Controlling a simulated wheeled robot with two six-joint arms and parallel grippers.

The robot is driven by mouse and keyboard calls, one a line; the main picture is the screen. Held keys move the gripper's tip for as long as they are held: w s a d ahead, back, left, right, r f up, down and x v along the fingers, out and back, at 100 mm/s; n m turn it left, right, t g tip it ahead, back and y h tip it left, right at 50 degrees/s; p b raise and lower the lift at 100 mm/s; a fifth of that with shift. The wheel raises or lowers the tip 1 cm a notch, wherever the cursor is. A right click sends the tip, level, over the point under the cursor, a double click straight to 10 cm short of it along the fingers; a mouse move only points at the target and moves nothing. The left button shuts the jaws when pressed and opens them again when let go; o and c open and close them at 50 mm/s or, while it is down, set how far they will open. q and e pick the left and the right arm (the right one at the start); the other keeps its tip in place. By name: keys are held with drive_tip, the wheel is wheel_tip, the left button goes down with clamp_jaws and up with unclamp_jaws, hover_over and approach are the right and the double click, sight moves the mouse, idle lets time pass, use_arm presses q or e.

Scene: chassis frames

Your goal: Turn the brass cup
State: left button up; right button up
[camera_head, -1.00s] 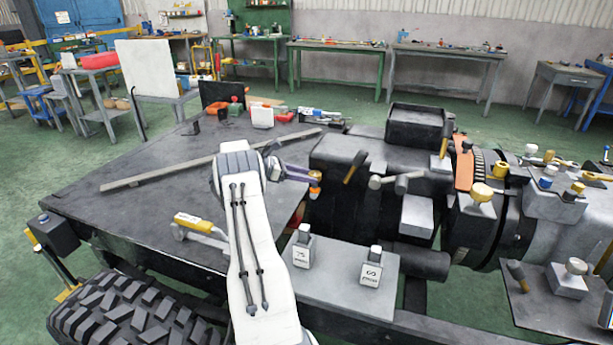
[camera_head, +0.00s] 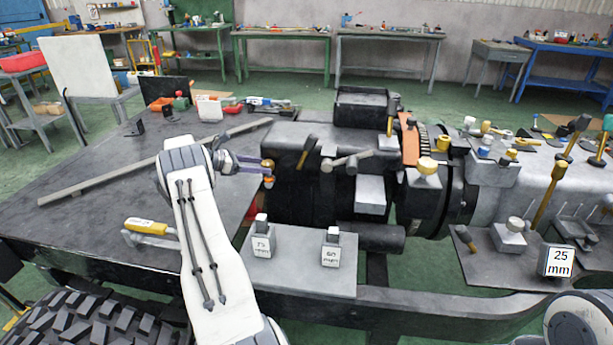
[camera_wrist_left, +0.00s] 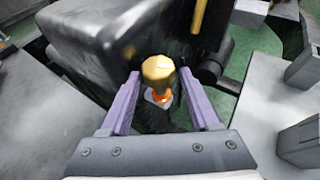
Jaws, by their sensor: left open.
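The brass cup (camera_wrist_left: 158,70) shows in the left wrist view as a gold, faceted cap above an orange band and a pale base. In the head view it is a small brass and orange piece (camera_head: 268,166) at the side of the dark engine block, at my left gripper's tips. My left gripper (camera_head: 252,165) is open. In the left wrist view its two purple fingers (camera_wrist_left: 159,80) stand on either side of the cup, with visible gaps; contact cannot be seen. My right gripper is out of view.
The dark block (camera_head: 305,150) stands just beyond the cup. A grey plate (camera_head: 300,278) with two labelled blocks lies nearer me. A yellow-handled tool (camera_head: 147,228) and a long bar (camera_head: 100,180) lie on the dark deck. A "25 mm" block (camera_head: 557,262) stands at right.

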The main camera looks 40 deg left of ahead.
use_arm(q)
drive_tip(key=shift+w+a+r+y, duration=0.1)
drive_tip(key=shift+y, duration=0.2)
drive_tip(key=s+d+r+n+t+y+b, duration=0.1)
drive_tip(key=s+d+r+n+y+b, duration=0.1)
drive_tip(key=s+n+y+b, duration=0.25)
drive_tip(key=s+d+r+n+y+b, duration=0.2)
drive_tip(key=s+d+n+y+b, duration=0.1)
drive_tip(key=s+n+y, duration=0.15)
drive_tip(key=w+d+r+m+g+h+p, duration=0.1)
drive_tip(key=w+d+m+h, duration=0.1)
drive_tip(key=d+m, duration=0.3)
drive_tip(key=w+d+r+m+g+h+p, duration=0.1)
drive_tip(key=d+m+h, duration=0.3)
drive_tip(key=d, duration=1)
drive_tip(key=w+d+r+m+g+h+p, duration=0.1)
drive_tip(key=w+d+m+g+h+p, duration=0.1)
drive_tip(key=d+m, duration=0.4)
drive_tip(key=shift+w+d+r+h+p, duration=0.4)
drive_tip(key=shift+w+d, duration=0.35)
drive_tip(key=shift+d, duration=1.4)
drive_tip(key=shift+f, duration=0.1)
